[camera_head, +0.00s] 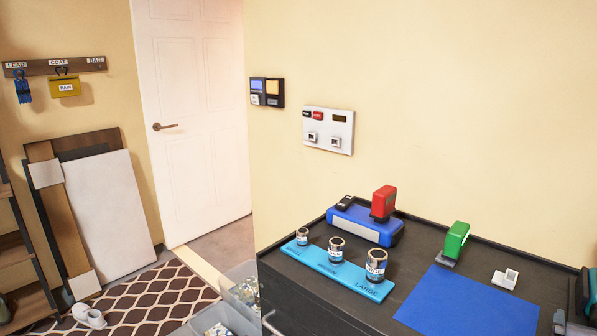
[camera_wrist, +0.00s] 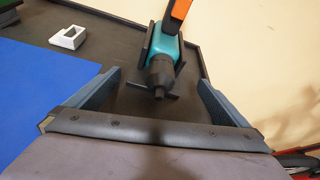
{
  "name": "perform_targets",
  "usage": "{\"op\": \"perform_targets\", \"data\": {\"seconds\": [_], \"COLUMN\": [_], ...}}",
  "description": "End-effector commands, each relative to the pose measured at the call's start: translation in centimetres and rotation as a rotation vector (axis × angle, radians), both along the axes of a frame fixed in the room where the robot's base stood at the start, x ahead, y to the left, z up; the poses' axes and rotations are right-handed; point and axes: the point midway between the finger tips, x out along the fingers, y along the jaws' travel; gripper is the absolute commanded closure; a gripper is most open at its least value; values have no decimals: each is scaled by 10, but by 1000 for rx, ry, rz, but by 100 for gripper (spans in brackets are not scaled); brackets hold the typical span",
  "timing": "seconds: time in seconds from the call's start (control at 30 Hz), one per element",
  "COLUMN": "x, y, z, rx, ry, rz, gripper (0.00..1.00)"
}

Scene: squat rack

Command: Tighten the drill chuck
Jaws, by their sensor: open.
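In the wrist view a teal drill (camera_wrist: 165,42) sits in a dark holder on the black bench top, with its black chuck (camera_wrist: 159,73) facing me. A thin dark bar crosses the chuck's nose (camera_wrist: 158,93), sticking out on both sides. My gripper (camera_wrist: 158,80) is open, its two blue-grey fingers spread left and right of the chuck, apart from it and empty. In the head view only a teal and dark part of the drill (camera_head: 592,290) shows at the right edge; the rest is cut off. My gripper is not in the head view.
A blue mat (camera_head: 468,305) lies left of the drill, with a small white block (camera_head: 505,278) nearby. A raised rim edges the bench.

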Motion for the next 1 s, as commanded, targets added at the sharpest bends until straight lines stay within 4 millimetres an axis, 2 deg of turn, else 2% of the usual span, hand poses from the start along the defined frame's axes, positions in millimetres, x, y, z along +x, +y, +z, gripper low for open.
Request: {"op": "perform_targets", "data": {"seconds": [0.6, 1.0], "x": [-39, -46], "y": [38, 46], "z": [2, 0], "rx": [-1, -1], "ry": [0, 1], "rz": [-2, 0], "gripper": [0, 0]}}
